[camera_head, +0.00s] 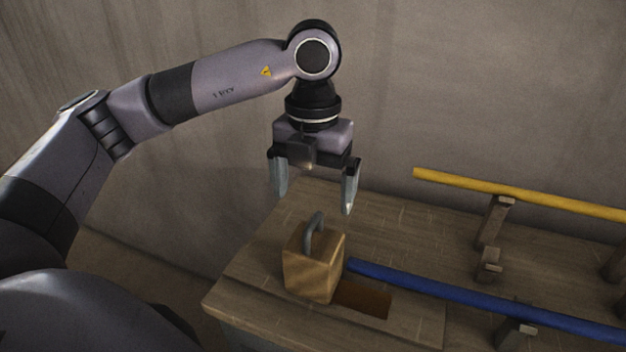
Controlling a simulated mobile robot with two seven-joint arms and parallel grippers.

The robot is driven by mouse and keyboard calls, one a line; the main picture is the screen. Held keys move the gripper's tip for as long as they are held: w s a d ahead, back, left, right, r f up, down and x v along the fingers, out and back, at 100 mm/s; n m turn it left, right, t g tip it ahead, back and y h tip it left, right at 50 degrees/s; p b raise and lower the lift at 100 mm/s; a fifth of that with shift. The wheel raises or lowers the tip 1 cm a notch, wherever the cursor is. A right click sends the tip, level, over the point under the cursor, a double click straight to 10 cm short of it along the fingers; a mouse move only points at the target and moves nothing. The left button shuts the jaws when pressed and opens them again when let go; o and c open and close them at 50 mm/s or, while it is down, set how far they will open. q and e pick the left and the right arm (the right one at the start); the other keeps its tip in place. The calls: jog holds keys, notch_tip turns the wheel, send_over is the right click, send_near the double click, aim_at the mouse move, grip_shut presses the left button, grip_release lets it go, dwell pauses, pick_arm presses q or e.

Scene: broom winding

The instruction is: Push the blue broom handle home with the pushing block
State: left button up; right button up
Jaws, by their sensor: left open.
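The blue broom handle (450,291) runs from close beside the block's right side towards the lower right. I cannot tell whether its end touches the block. My left gripper (312,198) points down, open and empty, above the block's handle and apart from it. My right gripper is not in view.
A yellow handle (520,194) lies farther back on wooden supports (493,221). Another support (514,333) stands under the blue handle. The wooden bench (250,264) has bare room left of the block. A plain wall (450,80) rises behind.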

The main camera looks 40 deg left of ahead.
aim_at(313, 220)
pick_arm(q)
notch_tip(313, 220, down, 6)
jog(key=b, duration=0.3)
jog(key=shift+r+b, duration=0.15)
jog(key=shift+b, duration=0.25)
jog(key=shift+f+b, duration=0.5)
jog(key=shift+f, duration=0.15)
grip_shut()
